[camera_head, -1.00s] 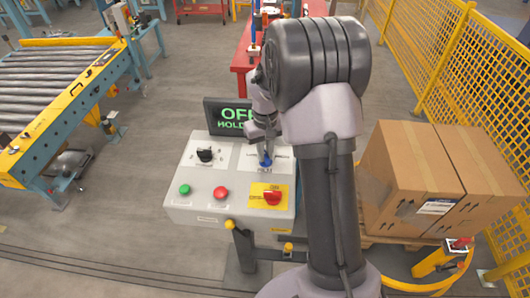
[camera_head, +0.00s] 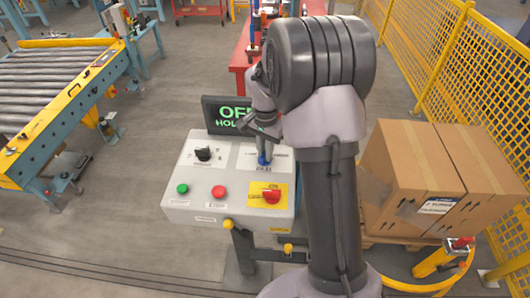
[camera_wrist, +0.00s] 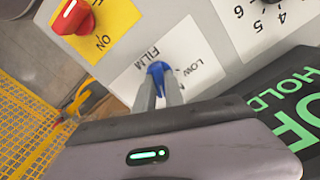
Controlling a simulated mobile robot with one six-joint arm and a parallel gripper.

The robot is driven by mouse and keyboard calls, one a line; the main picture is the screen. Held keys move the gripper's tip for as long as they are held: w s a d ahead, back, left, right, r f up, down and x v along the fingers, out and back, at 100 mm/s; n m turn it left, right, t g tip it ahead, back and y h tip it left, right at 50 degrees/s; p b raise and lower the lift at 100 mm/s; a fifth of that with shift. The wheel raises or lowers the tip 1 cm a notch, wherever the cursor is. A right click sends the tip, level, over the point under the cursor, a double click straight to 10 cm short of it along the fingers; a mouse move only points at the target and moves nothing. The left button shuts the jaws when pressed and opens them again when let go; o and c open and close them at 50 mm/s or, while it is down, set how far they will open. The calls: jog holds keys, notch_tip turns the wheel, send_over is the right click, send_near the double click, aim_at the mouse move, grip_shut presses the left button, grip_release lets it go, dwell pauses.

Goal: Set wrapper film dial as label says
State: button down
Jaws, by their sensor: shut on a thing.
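The blue film dial (camera_head: 264,158) sits on a white plate at the upper right of the grey control box (camera_head: 185,212). In the wrist view the blue dial (camera_wrist: 158,76) is between the two fingers of my gripper (camera_wrist: 158,92), which is shut on it. "FILM" and "LOW" are readable on the plate beside it; other marks are covered by my gripper. I cannot tell exactly which mark the dial points to. A carton (camera_head: 405,180) at the right bears a white label (camera_head: 437,206), too small to read.
The box also has a black selector (camera_head: 204,153), a green button (camera_head: 182,188), a red button (camera_head: 218,191) and a red switch on yellow (camera_head: 271,196). A screen (camera_head: 226,115) behind shows green "OFF" and "HOLD", partly hidden. A yellow fence (camera_head: 450,70) stands right, a roller conveyor (camera_head: 60,75) left.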

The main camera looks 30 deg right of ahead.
jog(key=m+b, duration=0.1)
jog(key=m, duration=0.5)
jog(key=shift+m+b, duration=0.3)
jog(key=shift+r, duration=0.1)
dwell(0.4)
jog(key=c, duration=1.4)
grip_release()
jog(key=shift+c, duration=0.2)
notch_tip(320, 180, up, 17)
jog(key=p, duration=0.5)
jog(key=shift+r+p, duration=0.15)
jog(key=shift+p, duration=0.15)
jog(key=shift+s, duration=0.1)
